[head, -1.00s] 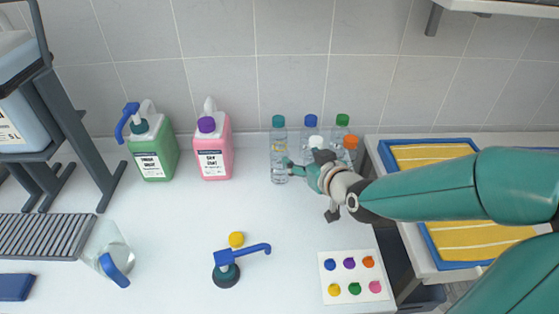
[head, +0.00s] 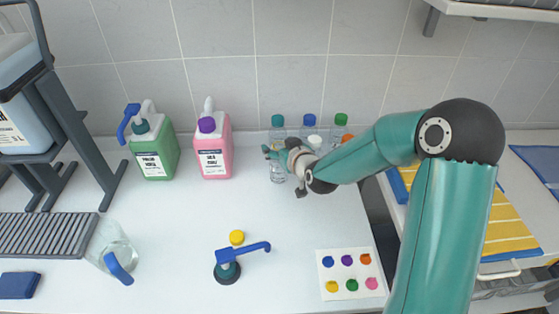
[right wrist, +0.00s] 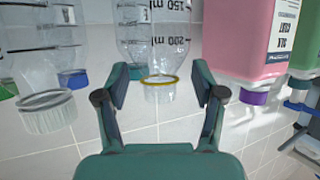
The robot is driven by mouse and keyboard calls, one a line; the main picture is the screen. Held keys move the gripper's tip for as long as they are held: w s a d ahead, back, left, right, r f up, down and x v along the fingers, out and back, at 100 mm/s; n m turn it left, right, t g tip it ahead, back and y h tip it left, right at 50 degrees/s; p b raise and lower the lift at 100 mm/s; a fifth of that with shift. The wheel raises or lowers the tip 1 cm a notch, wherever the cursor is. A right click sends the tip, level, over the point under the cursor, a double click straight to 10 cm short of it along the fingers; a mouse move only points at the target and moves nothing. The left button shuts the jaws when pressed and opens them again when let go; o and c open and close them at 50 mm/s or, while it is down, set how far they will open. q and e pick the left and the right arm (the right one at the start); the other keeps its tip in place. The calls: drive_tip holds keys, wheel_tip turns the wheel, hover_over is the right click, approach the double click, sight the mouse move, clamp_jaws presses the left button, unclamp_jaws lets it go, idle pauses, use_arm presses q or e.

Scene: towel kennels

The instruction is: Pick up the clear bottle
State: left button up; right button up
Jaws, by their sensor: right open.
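The clear bottle (head: 278,174) stands upright at the front left of the bottle group in the head view. In the right wrist view, which is upside down, it has a clear cap, a yellow ring and dark volume marks (right wrist: 160,40). My right gripper (head: 269,152) is level with its upper part and hides its neck in the head view. In the right wrist view the open fingers (right wrist: 160,75) frame the cap and neck, with a gap on each side. I cannot tell how far it sits between them. My left gripper is not in view.
Bottles with teal (head: 278,121), blue (head: 309,120), green (head: 341,119) and white (head: 314,140) caps stand close by. A pink jug (head: 214,150) and a green jug (head: 155,158) stand to the left. The counter in front is mostly clear, with a blue-handled pump (head: 228,268).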

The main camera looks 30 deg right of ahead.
drive_tip(key=shift+w+f, duration=0.15)
drive_tip(key=shift+w, duration=0.15)
drive_tip(key=shift+c, duration=0.4)
drive_tip(key=shift+s, duration=0.1)
drive_tip(key=c, duration=1)
